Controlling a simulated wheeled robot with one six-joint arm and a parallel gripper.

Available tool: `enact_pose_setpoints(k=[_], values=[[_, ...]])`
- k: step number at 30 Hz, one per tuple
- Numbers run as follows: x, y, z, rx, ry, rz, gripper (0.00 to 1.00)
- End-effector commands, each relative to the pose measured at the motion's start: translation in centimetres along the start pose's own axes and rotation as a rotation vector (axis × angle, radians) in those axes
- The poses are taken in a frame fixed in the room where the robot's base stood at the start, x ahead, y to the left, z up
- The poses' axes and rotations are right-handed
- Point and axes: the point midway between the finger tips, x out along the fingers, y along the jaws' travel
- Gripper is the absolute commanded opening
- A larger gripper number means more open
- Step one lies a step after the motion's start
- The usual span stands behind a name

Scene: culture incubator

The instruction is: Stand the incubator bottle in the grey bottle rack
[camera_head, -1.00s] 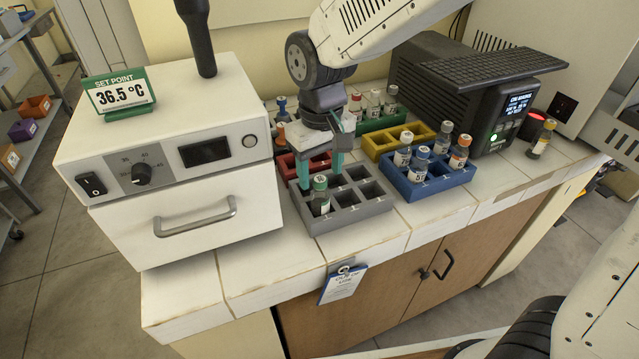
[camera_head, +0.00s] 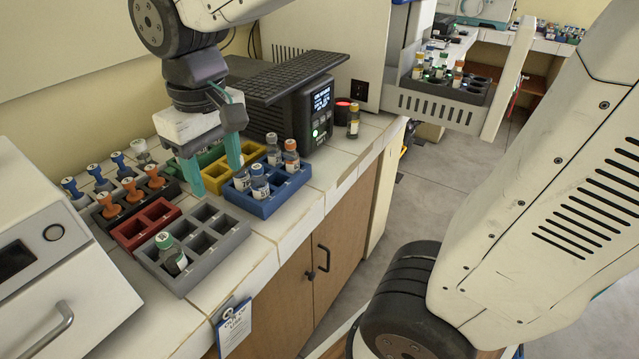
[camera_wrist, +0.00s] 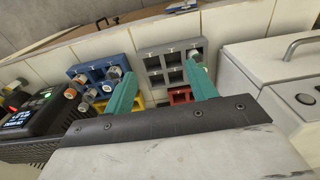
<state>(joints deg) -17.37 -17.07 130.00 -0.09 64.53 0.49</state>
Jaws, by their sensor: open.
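A bottle with a green cap (camera_head: 172,257) stands upright in the front left compartment of the grey bottle rack (camera_head: 222,250). The rack's other compartments look empty. I cannot read its label to tell whether it is the incubator bottle. My gripper (camera_head: 213,172) is open and empty, with its green fingers pointing down behind the grey rack, apart from the bottle. In the wrist view, the fingers (camera_wrist: 162,72) are spread. The grey rack (camera_wrist: 158,63) lies between and beyond them, and the bottle is partly hidden by the right finger.
A red rack (camera_head: 130,238) and a blue rack (camera_head: 262,206) with several bottles flank the grey one. A yellow rack (camera_head: 252,152) is behind. The white incubator box (camera_head: 85,320) stands left. A loose bottle (camera_head: 353,122) stands right. An open unit (camera_head: 440,106) holds more bottles.

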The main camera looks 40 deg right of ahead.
Motion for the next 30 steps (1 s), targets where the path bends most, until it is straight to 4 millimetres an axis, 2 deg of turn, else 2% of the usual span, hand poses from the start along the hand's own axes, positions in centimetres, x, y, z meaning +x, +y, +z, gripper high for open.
enact_pose_setpoints(k=[1, 3, 6, 9, 12, 17, 30], values=[[-0.7, 1.7, 2.5, 0.051, 0.018, 0.003, 0.57], [-1.0, 3.3, 5.8, 0.109, 0.032, 0.007, 0.57], [-0.9, 4.8, 9.9, 0.183, 0.048, 0.014, 0.57], [-0.5, 5.5, 12.9, 0.240, 0.060, 0.019, 0.57], [0.0, 5.8, 14.8, 0.277, 0.067, 0.024, 0.57], [0.3, 5.7, 15.9, 0.298, 0.069, 0.026, 0.57], [0.3, 5.7, 15.8, 0.296, 0.069, 0.026, 0.57]])
